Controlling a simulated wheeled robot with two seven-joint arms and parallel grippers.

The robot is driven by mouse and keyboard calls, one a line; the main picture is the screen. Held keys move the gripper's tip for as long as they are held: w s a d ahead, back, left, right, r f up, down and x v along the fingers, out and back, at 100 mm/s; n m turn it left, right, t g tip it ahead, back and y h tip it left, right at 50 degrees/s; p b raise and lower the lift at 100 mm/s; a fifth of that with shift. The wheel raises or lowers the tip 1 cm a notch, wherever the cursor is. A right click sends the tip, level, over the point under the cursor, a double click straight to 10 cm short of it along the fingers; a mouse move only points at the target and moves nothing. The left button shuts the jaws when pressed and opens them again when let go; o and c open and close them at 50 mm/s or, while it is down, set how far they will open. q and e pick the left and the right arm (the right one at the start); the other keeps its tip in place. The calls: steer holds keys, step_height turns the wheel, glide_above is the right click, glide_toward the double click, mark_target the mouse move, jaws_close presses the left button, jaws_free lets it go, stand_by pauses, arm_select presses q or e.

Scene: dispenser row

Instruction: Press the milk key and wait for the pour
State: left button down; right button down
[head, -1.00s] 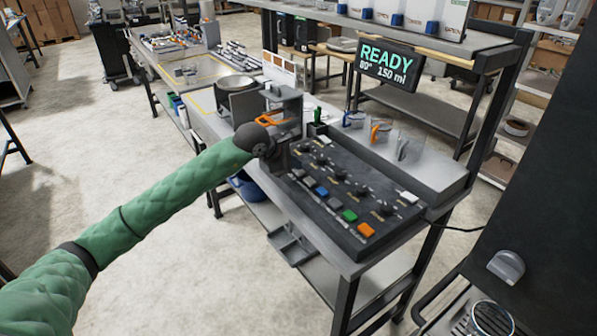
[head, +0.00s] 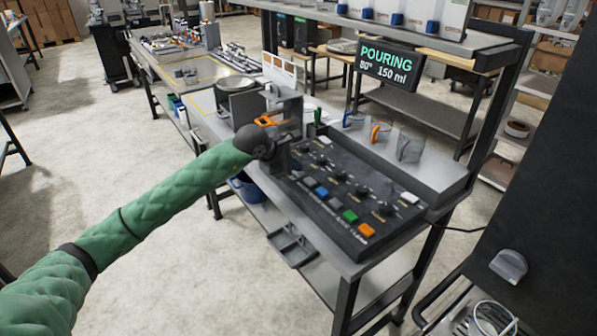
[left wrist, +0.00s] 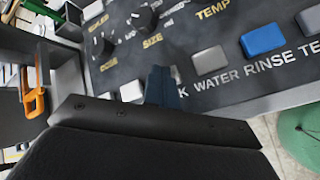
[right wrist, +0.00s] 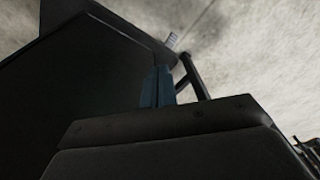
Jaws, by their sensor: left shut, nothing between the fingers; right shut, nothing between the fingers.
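The dispenser's sloped dark key panel (head: 350,190) has a row of coloured keys along its front edge. My left gripper (left wrist: 163,82) is shut and empty, with its fingertips down at the key row. A pale grey key (left wrist: 132,90) shows partly beside the fingers. They hide most of the label below it; only a final "K" shows, so it appears to be the milk key. I cannot tell whether it is pressed in. The display (head: 388,66) reads "POURING 80° 150 ml". My right gripper (right wrist: 157,86) is shut and empty, away from the panel.
The grey water key (left wrist: 209,60) and blue rinse key (left wrist: 263,40) sit to the right of the fingers. An orange-handled item (left wrist: 35,95) stands close on the left.

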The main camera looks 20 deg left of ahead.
mark_target(295, 173)
arm_select(q)
steer(key=shift+r, duration=0.85)
steer(key=shift+r+p, duration=0.3)
steer(key=shift+r, duration=2.2)
